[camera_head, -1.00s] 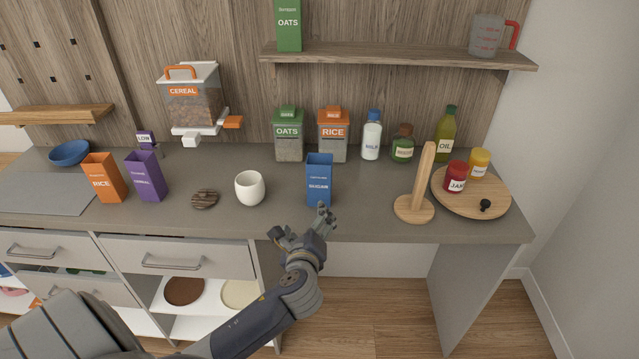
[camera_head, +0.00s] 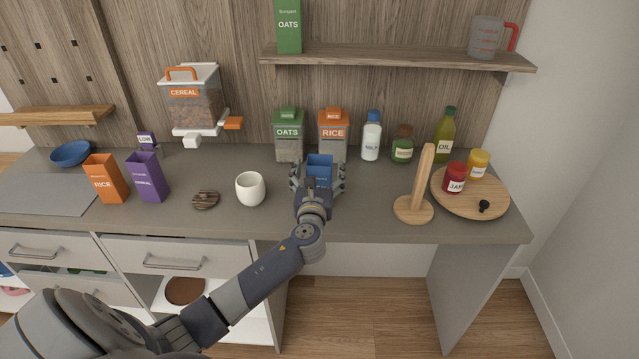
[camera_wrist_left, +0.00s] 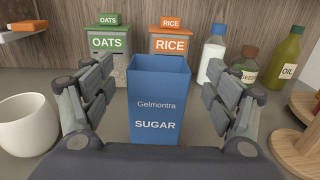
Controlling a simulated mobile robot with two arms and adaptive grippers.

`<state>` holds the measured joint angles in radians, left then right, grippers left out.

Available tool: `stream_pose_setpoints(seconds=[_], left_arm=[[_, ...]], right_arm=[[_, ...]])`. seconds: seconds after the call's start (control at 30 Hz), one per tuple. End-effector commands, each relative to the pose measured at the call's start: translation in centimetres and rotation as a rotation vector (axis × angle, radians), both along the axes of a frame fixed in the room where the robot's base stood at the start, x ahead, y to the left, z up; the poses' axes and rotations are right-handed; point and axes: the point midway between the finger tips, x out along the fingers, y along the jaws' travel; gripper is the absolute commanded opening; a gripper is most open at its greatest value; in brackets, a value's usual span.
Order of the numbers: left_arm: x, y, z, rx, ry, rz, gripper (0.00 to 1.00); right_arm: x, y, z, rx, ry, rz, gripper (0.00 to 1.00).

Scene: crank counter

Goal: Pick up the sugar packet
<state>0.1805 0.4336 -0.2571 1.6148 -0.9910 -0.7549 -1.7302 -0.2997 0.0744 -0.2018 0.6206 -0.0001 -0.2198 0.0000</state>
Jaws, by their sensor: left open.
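The blue sugar packet (camera_head: 320,168) stands upright on the counter, its top open, and its lower part is hidden behind my left gripper in the head view. My left gripper (camera_head: 318,180) is open, with one finger on each side of the packet. In the left wrist view the sugar packet (camera_wrist_left: 157,103) stands between the spread fingers of my left gripper (camera_wrist_left: 160,105), its label facing me. Gaps show between the packet and both fingers. My right gripper is not in view.
A white cup (camera_head: 250,188) stands to the left of the packet. An oats container (camera_head: 288,140) and a rice container (camera_head: 333,138) stand behind it. A wooden holder (camera_head: 415,208) with an upright post is to the right. The grey counter (camera_head: 375,205) is bare between packet and holder.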

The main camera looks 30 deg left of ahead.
Motion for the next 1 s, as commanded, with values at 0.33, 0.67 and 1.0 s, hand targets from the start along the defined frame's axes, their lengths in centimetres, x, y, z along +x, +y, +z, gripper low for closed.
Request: stream_pose_setpoints(seconds=[0.33, 0.67, 1.0], left_arm=[[3.4, 2.0, -0.3, 0.0, 0.0, 0.001, 0.8], [3.6, 2.1, -0.3, -0.002, -0.001, 0.0, 0.73], [3.6, 2.1, -0.2, -0.001, -0.002, 0.0, 0.1]], right_arm=[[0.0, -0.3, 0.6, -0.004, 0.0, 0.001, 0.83], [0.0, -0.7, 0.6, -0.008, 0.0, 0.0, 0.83], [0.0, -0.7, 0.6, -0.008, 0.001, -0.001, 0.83]])
